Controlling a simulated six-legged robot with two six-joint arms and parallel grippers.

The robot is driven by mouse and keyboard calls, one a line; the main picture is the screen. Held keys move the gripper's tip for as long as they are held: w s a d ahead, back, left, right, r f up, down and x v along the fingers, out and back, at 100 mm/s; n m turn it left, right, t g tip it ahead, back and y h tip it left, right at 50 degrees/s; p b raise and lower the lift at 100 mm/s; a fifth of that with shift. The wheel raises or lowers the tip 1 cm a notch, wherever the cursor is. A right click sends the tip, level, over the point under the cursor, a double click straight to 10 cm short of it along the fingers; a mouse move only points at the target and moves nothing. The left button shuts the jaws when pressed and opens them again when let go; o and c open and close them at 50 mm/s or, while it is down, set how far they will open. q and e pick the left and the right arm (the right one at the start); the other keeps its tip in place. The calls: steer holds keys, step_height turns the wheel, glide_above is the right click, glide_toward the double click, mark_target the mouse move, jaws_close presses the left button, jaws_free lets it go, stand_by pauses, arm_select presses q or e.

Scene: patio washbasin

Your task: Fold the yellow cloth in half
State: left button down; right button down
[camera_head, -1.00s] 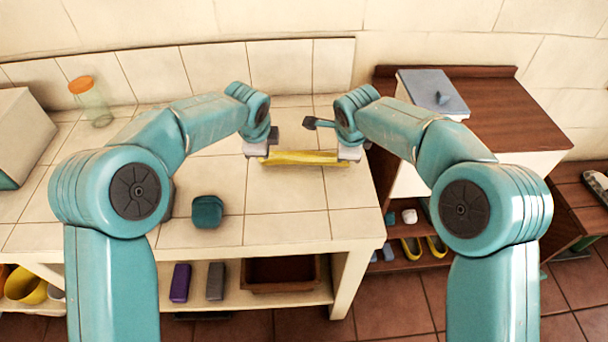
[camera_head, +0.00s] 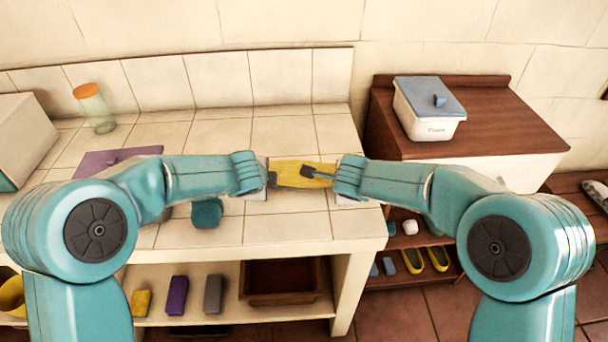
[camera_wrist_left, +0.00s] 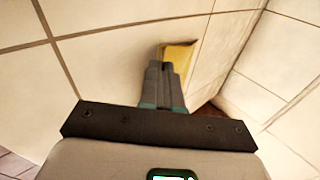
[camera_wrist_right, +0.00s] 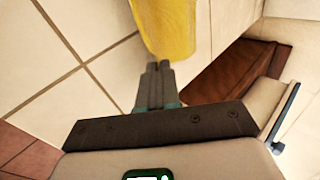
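The yellow cloth (camera_head: 293,175) is between my two grippers at the right part of the tiled counter. My left gripper (camera_head: 270,179) is at its left end and my right gripper (camera_head: 322,175) at its right end. In the left wrist view the fingers are together, with a corner of the cloth (camera_wrist_left: 178,56) at their tips. In the right wrist view the fingers are also together, with the cloth (camera_wrist_right: 168,28) at their tips. The head view does not show whether the cloth touches the counter.
A teal object (camera_head: 207,212) stands on the counter near the cloth. A purple flat thing (camera_head: 98,162) and a glass jar (camera_head: 97,112) are further left. A white bin (camera_head: 428,122) stands on the brown cabinet (camera_head: 490,125) to the right. The lower shelf holds several small items.

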arm_select(q)
steer(key=shift+d, duration=0.1)
steer(key=c, duration=1.8)
jaws_free()
arm_select(e)
steer(key=c, duration=1.8)
jaws_free()
arm_select(q)
steer(key=o, duration=0.8)
arm_select(e)
steer(key=o, duration=0.8)
arm_select(q)
steer(key=shift+r, duration=0.1)
